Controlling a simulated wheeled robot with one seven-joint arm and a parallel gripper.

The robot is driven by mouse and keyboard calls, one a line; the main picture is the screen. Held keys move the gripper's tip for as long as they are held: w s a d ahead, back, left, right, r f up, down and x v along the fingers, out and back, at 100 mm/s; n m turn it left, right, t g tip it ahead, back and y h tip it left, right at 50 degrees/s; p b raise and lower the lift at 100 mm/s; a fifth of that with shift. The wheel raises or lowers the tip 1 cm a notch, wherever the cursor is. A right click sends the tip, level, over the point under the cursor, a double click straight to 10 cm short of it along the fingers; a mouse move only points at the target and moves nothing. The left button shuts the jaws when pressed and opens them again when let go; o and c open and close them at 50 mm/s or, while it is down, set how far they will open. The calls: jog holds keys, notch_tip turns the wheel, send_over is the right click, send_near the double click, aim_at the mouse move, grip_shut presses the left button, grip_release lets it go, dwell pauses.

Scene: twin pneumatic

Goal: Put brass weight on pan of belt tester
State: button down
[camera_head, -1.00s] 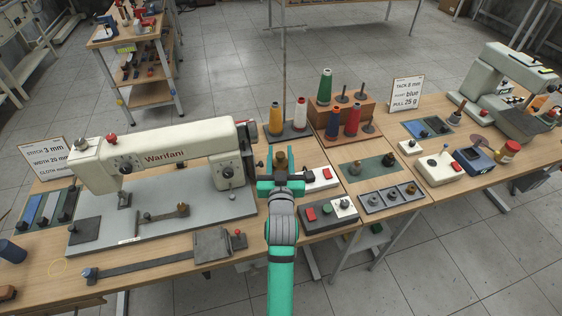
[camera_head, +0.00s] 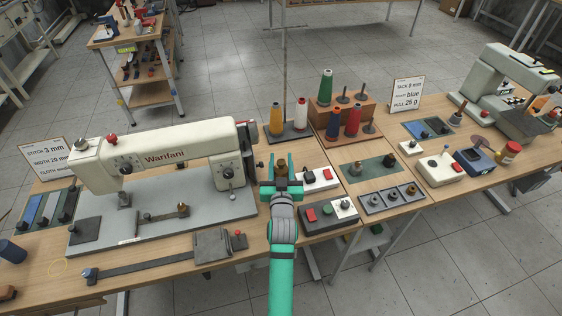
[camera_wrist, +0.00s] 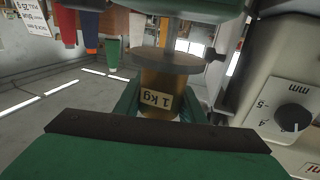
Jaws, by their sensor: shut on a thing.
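The brass weight (camera_wrist: 157,95), labelled 1 kg, is between the green fingers of my gripper (camera_head: 282,170). In the head view the weight (camera_head: 282,171) shows as a small brown shape between the fingertips. The wrist picture is upside down. There a flat grey disc (camera_wrist: 160,60), which looks like a pan, lies at the weight's lower end; I cannot tell whether they touch or what the disc belongs to. My gripper hides this spot in the head view, so I cannot make out the belt tester there.
The Warifani sewing machine (camera_head: 165,155) stands left of my gripper. Thread spools (camera_head: 327,88) stand behind it to the right. A grey control box (camera_head: 328,217) and a white switch box (camera_head: 320,179) are close on the right. A thin upright rod (camera_head: 285,80) rises behind.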

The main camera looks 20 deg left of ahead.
jog(key=c, duration=1.2)
grip_release()
jog(key=shift+f, duration=0.1)
jog(key=shift+o, duration=0.2)
jog(key=shift+m+h, duration=0.6)
jog(key=shift+h, duration=0.2)
jog(key=s+d+f, duration=0.1)
jog(key=s+d, duration=0.2)
jog(key=s, duration=0.3)
jog(key=s+d+f, duration=0.2)
jog(key=s+d, duration=0.1)
jog(key=s, duration=0.3)
jog(key=s+d+f, duration=0.1)
jog(key=s+d, duration=0.1)
jog(key=s, duration=0.4)
jog(key=shift+s+d+f, duration=0.3)
jog(key=shift+d+f, duration=0.05)
jog(key=shift+d, duration=0.05)
jog(key=s+d+m+h, duration=0.1)
jog(key=s+d, duration=0.2)
jog(key=s, duration=0.7)
jog(key=s+d+g+h, duration=0.1)
jog(key=s+d, duration=0.3)
jog(key=s, duration=0.6)
jog(key=s+d+m+h, duration=0.1)
jog(key=s+d, duration=0.3)
jog(key=s, duration=0.6)
jog(key=shift+d+m+g+h, duration=0.15)
jog(key=shift+m+g+h, duration=0.15)
jog(key=shift+h, duration=0.3)
